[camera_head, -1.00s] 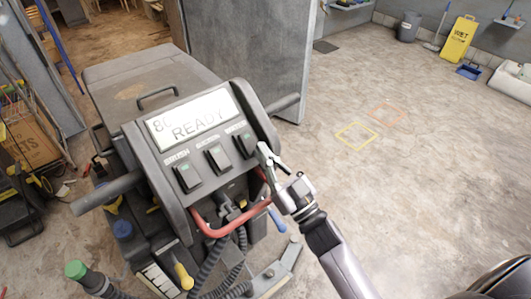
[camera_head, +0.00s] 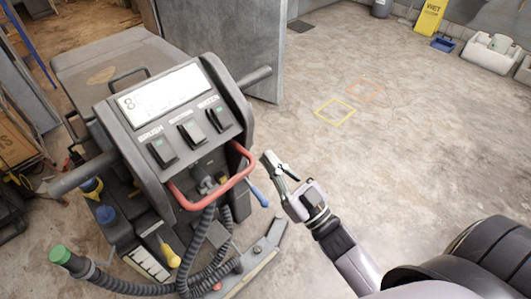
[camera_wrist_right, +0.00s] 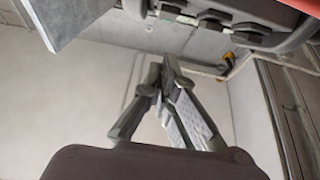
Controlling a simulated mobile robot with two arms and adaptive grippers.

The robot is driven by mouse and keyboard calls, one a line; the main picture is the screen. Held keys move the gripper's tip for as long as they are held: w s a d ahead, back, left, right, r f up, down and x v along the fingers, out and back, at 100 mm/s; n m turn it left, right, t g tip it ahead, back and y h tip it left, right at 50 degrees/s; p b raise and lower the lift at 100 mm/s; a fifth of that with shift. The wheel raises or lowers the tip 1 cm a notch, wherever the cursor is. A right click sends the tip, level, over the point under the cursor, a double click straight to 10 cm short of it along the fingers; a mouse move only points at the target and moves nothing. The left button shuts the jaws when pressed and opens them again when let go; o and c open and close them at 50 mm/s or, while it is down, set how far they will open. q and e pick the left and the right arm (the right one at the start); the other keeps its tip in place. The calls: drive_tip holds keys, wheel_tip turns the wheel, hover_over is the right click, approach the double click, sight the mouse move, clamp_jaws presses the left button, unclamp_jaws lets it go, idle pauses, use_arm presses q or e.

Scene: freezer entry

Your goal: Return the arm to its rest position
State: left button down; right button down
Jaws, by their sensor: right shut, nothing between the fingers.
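My right gripper (camera_head: 275,164) is shut and empty. It hangs in the air to the right of the floor-cleaning machine's control panel (camera_head: 170,115), apart from the red handle bar (camera_head: 222,185). In the right wrist view its fingers (camera_wrist_right: 170,75) meet at the tips with nothing between them, and the machine's panel edge (camera_wrist_right: 235,20) shows above. My left gripper is not in view.
The machine has a display (camera_head: 165,90), rocker switches (camera_head: 192,133), black hoses (camera_head: 200,245) and a blue lever (camera_head: 259,196). A grey door panel (camera_head: 225,40) stands behind it. Open concrete floor (camera_head: 420,130) lies to the right, with yellow (camera_head: 335,111) and orange (camera_head: 365,91) floor outlines.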

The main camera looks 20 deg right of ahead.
idle(0.3)
wheel_tip(320, 180, down, 22)
drive_tip(key=w+d+m+g+h, duration=0.1)
drive_tip(key=d+m+g+h, duration=0.1)
drive_tip(key=g+h, duration=0.3)
drive_tip(key=s+d+f+g+h, duration=0.1)
drive_tip(key=s+f+g, duration=0.2)
drive_tip(key=f, duration=0.6)
drive_tip(key=s+f+g, duration=0.2)
drive_tip(key=s+f, duration=0.2)
drive_tip(key=f, duration=0.5)
drive_tip(key=s+f+g, duration=0.3)
drive_tip(key=s+f, duration=0.3)
drive_tip(key=s, duration=0.3)
drive_tip(key=s+d+f+g+h, duration=0.1)
drive_tip(key=s+f+g, duration=0.3)
drive_tip(key=s+f, duration=0.3)
drive_tip(key=s+f+g, duration=0.3)
drive_tip(key=s+f, duration=0.4)
drive_tip(key=s, duration=0.6)
drive_tip(key=shift+s+d+f+g+h, duration=0.2)
drive_tip(key=shift+d+g+h, duration=0.1)
drive_tip(key=shift+d+h, duration=0.1)
